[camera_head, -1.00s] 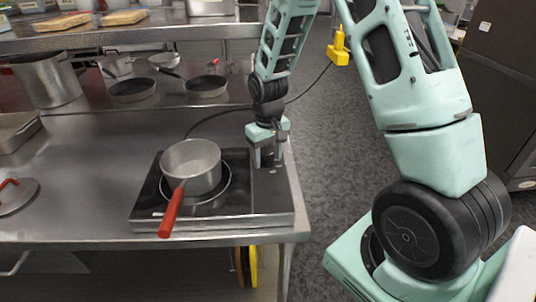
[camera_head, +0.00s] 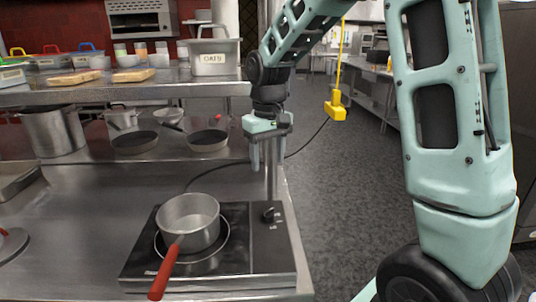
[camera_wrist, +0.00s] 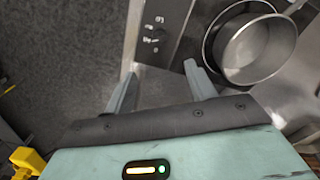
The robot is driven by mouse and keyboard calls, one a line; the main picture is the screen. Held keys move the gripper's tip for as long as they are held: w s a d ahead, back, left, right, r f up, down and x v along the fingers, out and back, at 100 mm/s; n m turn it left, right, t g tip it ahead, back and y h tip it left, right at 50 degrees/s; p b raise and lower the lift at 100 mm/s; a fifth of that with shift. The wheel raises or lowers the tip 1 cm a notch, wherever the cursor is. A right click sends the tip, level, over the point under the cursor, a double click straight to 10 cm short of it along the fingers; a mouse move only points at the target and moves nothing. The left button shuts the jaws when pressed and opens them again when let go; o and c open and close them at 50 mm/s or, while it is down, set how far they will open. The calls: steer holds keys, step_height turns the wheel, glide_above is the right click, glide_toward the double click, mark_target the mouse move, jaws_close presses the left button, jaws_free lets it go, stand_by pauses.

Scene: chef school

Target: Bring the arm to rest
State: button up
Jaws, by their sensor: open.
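My gripper (camera_head: 263,168) is open and empty in the head view, pointing down above the back right of the hot plate. It is clear of the hot plate's black knob (camera_head: 268,214). In the wrist view its two fingers (camera_wrist: 160,90) are spread apart with nothing between them. My arm is raised and bent, coming in from the right. A metal saucepan (camera_head: 187,216) with a red handle stands on the hot plate (camera_head: 262,262). The pan also shows in the wrist view (camera_wrist: 258,50), right of the fingers.
A steel counter (camera_head: 90,215) carries the hot plate. Behind are pans (camera_head: 207,140), a large pot (camera_head: 55,132) and a shelf with an oats bin (camera_head: 214,57). A yellow hanging box (camera_head: 335,106) and a cable are right of my gripper. Open floor (camera_head: 340,190) lies to the right.

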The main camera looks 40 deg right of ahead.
steer(key=shift+r, duration=0.55)
steer(key=s+a+f+n, duration=0.2)
steer(key=s+a+n, duration=0.35)
steer(key=a, duration=0.95)
steer(key=s+a+f+n, duration=0.1)
steer(key=s+a, duration=0.3)
steer(key=s, duration=0.5)
steer(key=s+a+f+n, duration=0.2)
steer(key=s+a, duration=0.3)
steer(key=s, duration=0.4)
steer(key=shift+s+a+f+y, duration=0.2)
steer(key=shift+s+f+y, duration=0.1)
steer(key=shift+s+f, duration=0.1)
